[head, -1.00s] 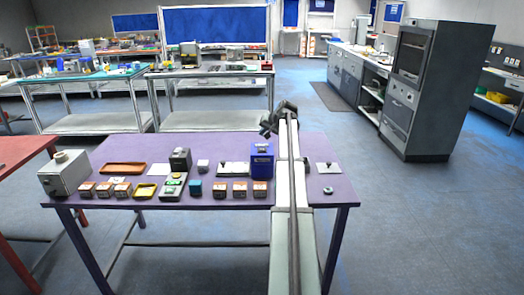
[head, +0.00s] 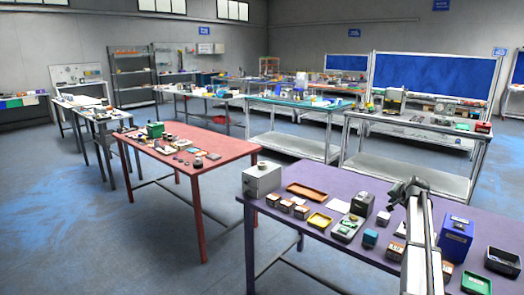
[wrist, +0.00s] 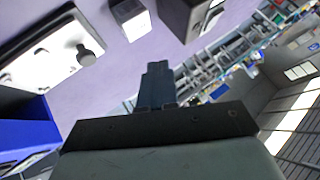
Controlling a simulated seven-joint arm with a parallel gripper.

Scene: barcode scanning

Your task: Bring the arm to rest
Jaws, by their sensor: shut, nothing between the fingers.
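My gripper (head: 407,188) is shut and empty, at the end of my arm, which reaches over the purple table (head: 262,228) in the head view. It appears above the table's far part, between the dark box (head: 362,203) and the blue box (head: 457,238). In the wrist view my gripper's dark fingers (wrist: 156,82) are together, with nothing held. The purple tabletop (wrist: 100,85) lies behind them there. A white plate with a knob (wrist: 50,48) and part of a blue box (wrist: 25,133) show at left.
On the purple table stand a grey-white box (head: 262,180), an orange tray (head: 306,191), a yellow tray (head: 319,221), several small cartons, a teal block (head: 370,238) and a black tray (head: 502,261). A red table (head: 215,147) stands to the left, with open floor around it.

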